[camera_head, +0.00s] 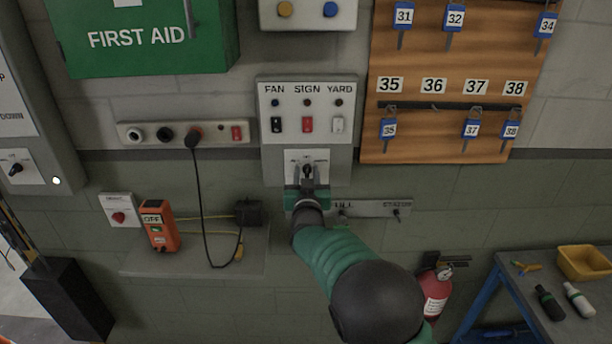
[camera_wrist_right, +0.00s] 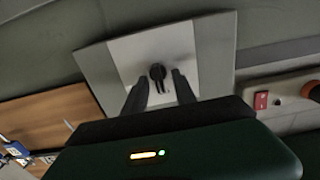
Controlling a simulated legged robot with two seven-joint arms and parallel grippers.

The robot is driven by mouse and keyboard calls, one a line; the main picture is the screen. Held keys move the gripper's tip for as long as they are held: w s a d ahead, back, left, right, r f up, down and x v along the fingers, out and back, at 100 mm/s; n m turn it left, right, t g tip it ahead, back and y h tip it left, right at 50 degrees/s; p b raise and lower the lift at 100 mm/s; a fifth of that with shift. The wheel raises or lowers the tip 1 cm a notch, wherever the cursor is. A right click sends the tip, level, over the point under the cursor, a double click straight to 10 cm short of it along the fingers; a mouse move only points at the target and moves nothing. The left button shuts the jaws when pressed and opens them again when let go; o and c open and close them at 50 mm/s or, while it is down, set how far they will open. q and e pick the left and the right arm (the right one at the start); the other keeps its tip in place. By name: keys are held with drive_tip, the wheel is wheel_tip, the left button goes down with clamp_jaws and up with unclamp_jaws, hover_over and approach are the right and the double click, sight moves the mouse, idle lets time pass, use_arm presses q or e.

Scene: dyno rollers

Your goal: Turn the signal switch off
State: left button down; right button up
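A black rotary knob (camera_head: 308,168) sits on a white plate (camera_head: 324,158) on the grey wall panel; the lettering around it is too small to read. My right gripper (camera_head: 307,181) is right in front of this knob. In the right wrist view the fingers of my right gripper (camera_wrist_right: 160,86) are open, one on each side of the black knob (camera_wrist_right: 157,72), with gaps showing. Above it, a panel labelled FAN, SIGN, YARD (camera_head: 307,90) carries a black, a red and a white rocker switch. My left gripper is not in view.
A power strip (camera_head: 230,132) with a plugged cable and an orange OFF box (camera_head: 159,226) are at left. A wooden key board (camera_head: 445,150) is at right. A metal hook rail (camera_head: 372,208) is just below right of the gripper. A fire extinguisher (camera_head: 435,292) stands lower right.

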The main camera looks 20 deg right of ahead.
drive_tip(key=shift+f, duration=0.15)
drive_tip(key=shift+s, duration=0.15)
drive_tip(key=b+v, duration=0.2)
drive_tip(key=v, duration=1.4)
drive_tip(key=shift+s, duration=0.2)
drive_tip(key=shift+a, duration=0.1)
drive_tip(key=s+a+f+n+g+y, duration=0.1)
drive_tip(key=s+f+n+g+y, duration=0.2)
drive_tip(key=f, duration=0.7)
drive_tip(key=s+d+f+g+y, duration=0.1)
drive_tip(key=s+f+g, duration=0.5)
drive_tip(key=s, duration=0.5)
drive_tip(key=s+d+f+g+y, duration=0.1)
drive_tip(key=s+d+f+g, duration=0.1)
drive_tip(key=s+f+g, duration=0.3)
drive_tip(key=s+f, duration=0.4)
drive_tip(key=s, duration=0.1)
drive_tip(key=shift+s+d+g, duration=0.2)
drive_tip(key=shift+s+g, duration=0.2)
